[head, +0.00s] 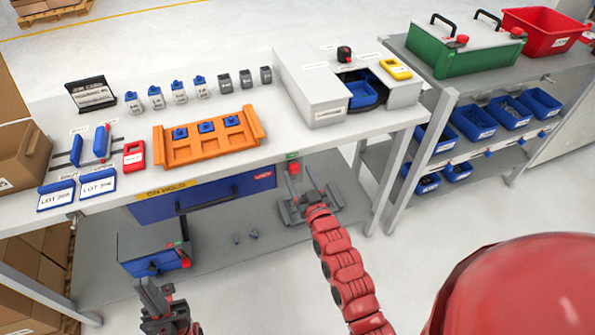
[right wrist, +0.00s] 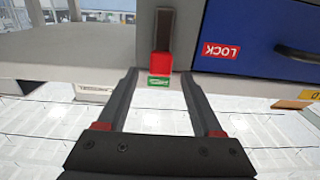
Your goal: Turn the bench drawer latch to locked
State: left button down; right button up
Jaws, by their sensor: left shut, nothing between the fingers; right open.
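The blue bench drawer (head: 215,198) is shut under the bench top. Its latch (head: 293,168) is a grey lever with a red tip, right of the drawer front; it also shows in the right wrist view (right wrist: 161,64). The red tip lies by a green label (right wrist: 158,82), and the red LOCK label (right wrist: 221,51) is on the drawer front to one side. My right gripper (right wrist: 158,76) is open, its fingertips on either side of the red tip in the picture; I cannot tell whether they touch it. My left gripper (head: 160,290) is shut and empty, low in front of the bench.
The bench top (head: 255,150) overhangs the latch and carries an orange tray (head: 208,140) and several small parts. A grey and blue box (head: 152,245) stands on the lower shelf. A second bench with blue bins (head: 472,122) is at right.

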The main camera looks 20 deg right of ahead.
jog(key=shift+w, duration=0.75)
grip_shut()
dwell(0.9)
